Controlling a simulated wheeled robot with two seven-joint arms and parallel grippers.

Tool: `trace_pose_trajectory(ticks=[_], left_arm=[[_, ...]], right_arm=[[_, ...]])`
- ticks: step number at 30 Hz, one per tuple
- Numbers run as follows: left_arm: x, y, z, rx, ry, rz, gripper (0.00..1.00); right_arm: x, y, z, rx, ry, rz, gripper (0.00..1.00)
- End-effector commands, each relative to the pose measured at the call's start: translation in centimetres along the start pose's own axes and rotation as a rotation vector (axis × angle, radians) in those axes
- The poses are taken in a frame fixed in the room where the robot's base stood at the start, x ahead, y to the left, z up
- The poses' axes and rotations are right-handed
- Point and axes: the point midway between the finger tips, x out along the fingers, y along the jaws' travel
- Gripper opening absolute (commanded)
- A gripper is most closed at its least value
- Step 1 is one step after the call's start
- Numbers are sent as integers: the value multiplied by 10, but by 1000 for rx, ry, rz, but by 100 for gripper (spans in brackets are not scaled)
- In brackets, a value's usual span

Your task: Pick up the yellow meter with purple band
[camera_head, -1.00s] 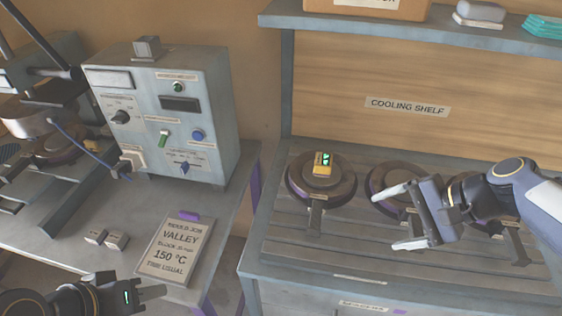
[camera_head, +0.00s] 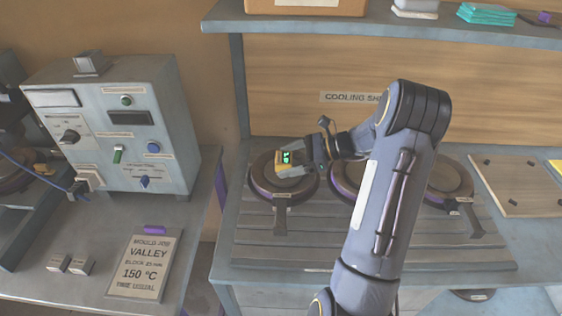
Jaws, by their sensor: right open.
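The yellow meter (camera_head: 282,168) with a lit green display sits on the leftmost round plate (camera_head: 262,185) on the cooling shelf bench. I cannot make out a purple band on it. My right gripper (camera_head: 292,165) is at the meter, coming in from the right, with its jaws open. One pale finger shows along the meter's near side; the other finger is largely hidden. I cannot tell whether the fingers touch it. My left gripper is out of view.
More round plates stand to the right, one (camera_head: 343,187) partly behind my right arm. A grey control box (camera_head: 122,120) and a job card (camera_head: 145,268) are on the left table. An overhead shelf (camera_head: 420,30) runs above the bench.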

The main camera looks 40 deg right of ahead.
Motion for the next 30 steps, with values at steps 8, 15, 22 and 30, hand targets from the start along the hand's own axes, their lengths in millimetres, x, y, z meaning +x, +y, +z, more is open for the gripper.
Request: trace_pose_trajectory(ticks=[8,15,22,30], left_arm=[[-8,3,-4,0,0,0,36],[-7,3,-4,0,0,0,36],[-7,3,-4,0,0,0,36],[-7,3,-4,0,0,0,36]], right_arm=[[34,-1,1,-1,0,4,82],[36,-1,0,-2,0,2,82],[35,-1,1,-2,1,2,52],[35,-1,1,-3,0,2,26]])
